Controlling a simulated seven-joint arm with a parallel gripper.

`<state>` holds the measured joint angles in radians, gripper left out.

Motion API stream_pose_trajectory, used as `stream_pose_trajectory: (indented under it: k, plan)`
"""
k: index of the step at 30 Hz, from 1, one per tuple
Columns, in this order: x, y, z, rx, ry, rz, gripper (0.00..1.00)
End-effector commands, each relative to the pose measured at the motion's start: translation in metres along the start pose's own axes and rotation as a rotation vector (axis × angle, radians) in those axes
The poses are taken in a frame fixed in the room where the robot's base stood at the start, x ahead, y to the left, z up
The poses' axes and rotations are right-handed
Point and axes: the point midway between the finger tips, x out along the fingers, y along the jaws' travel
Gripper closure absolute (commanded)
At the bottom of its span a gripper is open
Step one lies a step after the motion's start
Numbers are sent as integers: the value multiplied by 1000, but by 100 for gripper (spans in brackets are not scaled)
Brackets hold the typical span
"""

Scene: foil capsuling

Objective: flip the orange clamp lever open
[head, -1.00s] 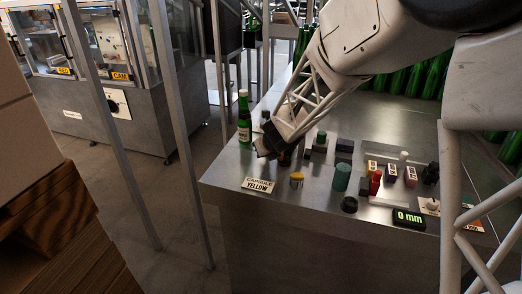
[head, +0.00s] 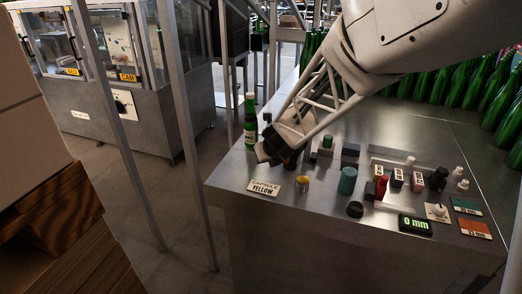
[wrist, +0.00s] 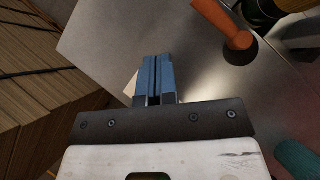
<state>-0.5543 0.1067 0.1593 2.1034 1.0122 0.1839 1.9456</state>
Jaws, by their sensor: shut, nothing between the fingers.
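The orange clamp lever (wrist: 222,22) shows at the upper right of the wrist view, its rounded end pointing down toward the metal table. It lies ahead and to the right of my gripper, apart from the fingers. Beside it is a dark round part with a yellowish band (wrist: 262,8), cut off by the frame edge. My gripper's blue fingers (wrist: 154,76) are shut together and empty, above the table's edge. In the head view my gripper (head: 264,156) is over the table's left end, in front of the green bottle (head: 250,122). There the lever is mostly hidden behind my gripper.
Many green bottles (head: 470,92) line the back.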

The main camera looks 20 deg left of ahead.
Motion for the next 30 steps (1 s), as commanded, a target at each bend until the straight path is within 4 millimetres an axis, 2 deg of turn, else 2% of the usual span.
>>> stream_pose_trajectory:
  k: [6,15,30]
  plan:
    - [-25,12,4,-2,-1,1,100]
    - [-50,25,8,-2,-1,1,100]
    - [-58,29,9,0,0,0,100]
